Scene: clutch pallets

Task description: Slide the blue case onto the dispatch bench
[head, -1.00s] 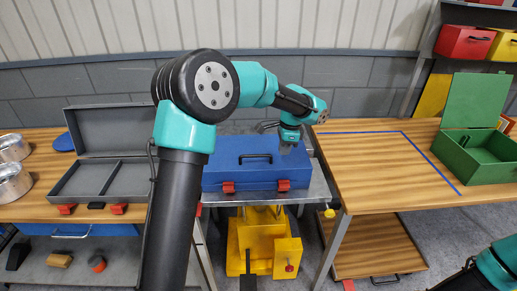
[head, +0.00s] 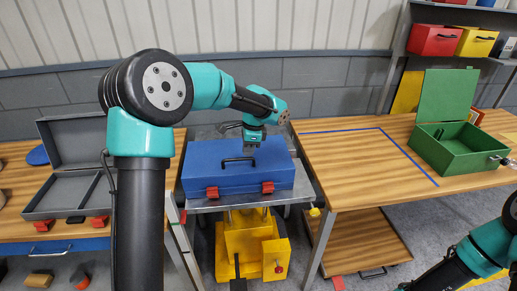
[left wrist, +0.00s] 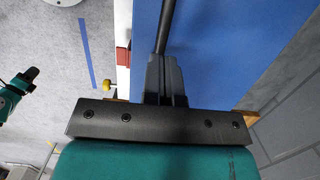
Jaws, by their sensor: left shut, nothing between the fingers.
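The blue case (head: 200,181) lies closed and flat on a grey metal platform (head: 302,191), its red latches and a dark handle (head: 228,161) facing me. My left gripper (head: 251,150) is shut and empty, low over the lid beside the handle's right part. In the left wrist view its fingers (left wrist: 166,76) point along the handle bar (left wrist: 165,25), over the blue lid (left wrist: 215,45); whether they touch is unclear. The dispatch bench (head: 350,165) is wooden, right of the platform, with a blue tape outline. My right arm shows at the lower right, its gripper out of view.
A yellow lift (head: 250,245) carries the platform. A green open box (head: 462,155) stands on the bench, right of the tape. The taped area is clear. An open grey case (head: 62,195) lies on the left bench. Red and yellow bins sit on a shelf at upper right.

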